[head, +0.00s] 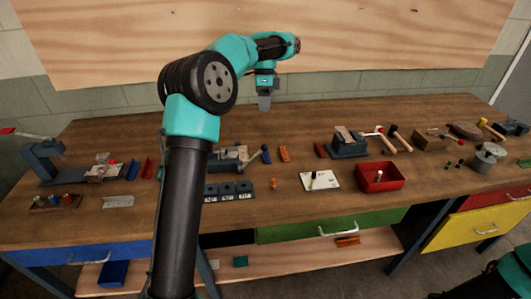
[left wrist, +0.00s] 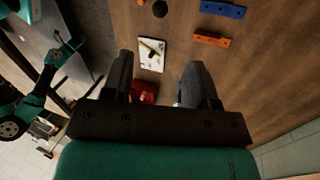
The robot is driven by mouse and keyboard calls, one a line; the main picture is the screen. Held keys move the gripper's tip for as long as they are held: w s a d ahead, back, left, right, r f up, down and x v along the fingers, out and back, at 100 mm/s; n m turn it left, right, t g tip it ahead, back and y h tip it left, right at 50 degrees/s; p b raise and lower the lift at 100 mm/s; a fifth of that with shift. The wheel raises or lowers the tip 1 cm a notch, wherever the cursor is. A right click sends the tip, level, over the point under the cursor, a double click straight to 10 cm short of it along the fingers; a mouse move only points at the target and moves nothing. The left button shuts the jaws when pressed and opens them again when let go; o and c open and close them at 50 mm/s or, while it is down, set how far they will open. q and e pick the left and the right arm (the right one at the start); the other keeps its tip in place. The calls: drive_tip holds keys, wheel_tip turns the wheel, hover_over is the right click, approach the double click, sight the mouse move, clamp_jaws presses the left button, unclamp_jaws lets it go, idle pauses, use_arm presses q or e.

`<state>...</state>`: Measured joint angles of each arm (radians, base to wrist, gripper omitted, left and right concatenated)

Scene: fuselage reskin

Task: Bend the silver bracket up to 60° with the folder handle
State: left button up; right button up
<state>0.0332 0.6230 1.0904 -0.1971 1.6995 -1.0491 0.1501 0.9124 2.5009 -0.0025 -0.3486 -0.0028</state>
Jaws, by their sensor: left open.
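My left gripper (head: 264,103) hangs open and empty above the back middle of the bench, clear of the objects. Its two spread fingers show in the left wrist view (left wrist: 158,65) with nothing between them. A silver-grey angled piece (head: 118,201), which looks like the bracket, lies near the front left of the bench. A grey machine (head: 232,158) with a blue-tipped lever (head: 265,154) stands mid-bench, partly hidden by my left arm; it may be the folder. A teal arm, apparently my right (left wrist: 38,88), shows at left in the wrist view; its gripper is unclear.
A grey press (head: 42,163) stands at far left. Another grey device (head: 348,143), a red bin (head: 380,177) and a white card (head: 319,181) lie right of centre. Grey blocks (head: 229,192) sit near the front edge. Hammers and small tools crowd the right side.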

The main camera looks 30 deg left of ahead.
use_arm(q)
drive_tip(key=x, duration=1.7)
drive_tip(key=shift+f, duration=0.25)
drive_tip(key=shift+c, duration=0.2)
clamp_jaws()
